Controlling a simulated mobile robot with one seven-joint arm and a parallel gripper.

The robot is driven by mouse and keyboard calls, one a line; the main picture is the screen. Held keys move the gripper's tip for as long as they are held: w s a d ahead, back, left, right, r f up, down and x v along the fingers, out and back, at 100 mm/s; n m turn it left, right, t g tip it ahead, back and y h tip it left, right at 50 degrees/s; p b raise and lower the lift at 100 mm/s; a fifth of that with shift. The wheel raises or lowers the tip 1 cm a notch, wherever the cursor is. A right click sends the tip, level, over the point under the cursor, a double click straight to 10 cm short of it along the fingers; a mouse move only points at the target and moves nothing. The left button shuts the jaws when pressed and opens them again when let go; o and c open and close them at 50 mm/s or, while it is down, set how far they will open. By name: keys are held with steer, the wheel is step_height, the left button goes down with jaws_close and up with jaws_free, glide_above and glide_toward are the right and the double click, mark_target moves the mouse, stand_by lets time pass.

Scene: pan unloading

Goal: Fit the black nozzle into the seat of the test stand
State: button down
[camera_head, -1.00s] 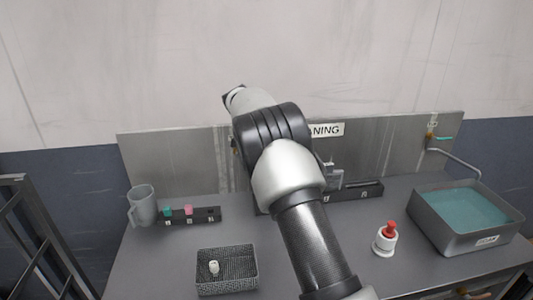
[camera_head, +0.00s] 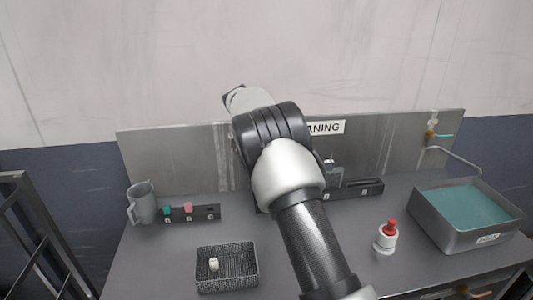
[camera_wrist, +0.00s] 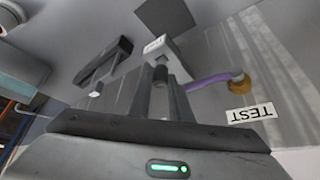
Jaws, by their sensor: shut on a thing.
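In the wrist view, my gripper (camera_wrist: 161,92) is shut on a small dark piece, the black nozzle (camera_wrist: 160,74), whose rounded end shows between the fingertips. The pale test stand (camera_wrist: 172,62) is just beyond the fingertips, with a purple hose running from its side. The nozzle appears close to the stand, but its seat is hidden and I cannot tell whether they touch. In the head view my arm covers the gripper and nozzle.
A dark rack (camera_wrist: 104,59) lies beside the stand. In the head view are a left rack (camera_head: 178,219) with teal and pink pieces, a grey mug (camera_head: 142,205), a basket (camera_head: 228,284), a red-topped bottle (camera_head: 386,240) and a water basin (camera_head: 457,238).

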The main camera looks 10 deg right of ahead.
steer(key=shift+f+b, duration=0.7)
steer(key=shift+f, duration=0.35)
stand_by(0.5)
steer(key=c, duration=1.5)
jaws_free()
steer(key=shift+c, duration=0.2)
steer(key=v, duration=1.7)
steer(key=shift+r+b, duration=0.15)
steer(key=shift+b, duration=0.15)
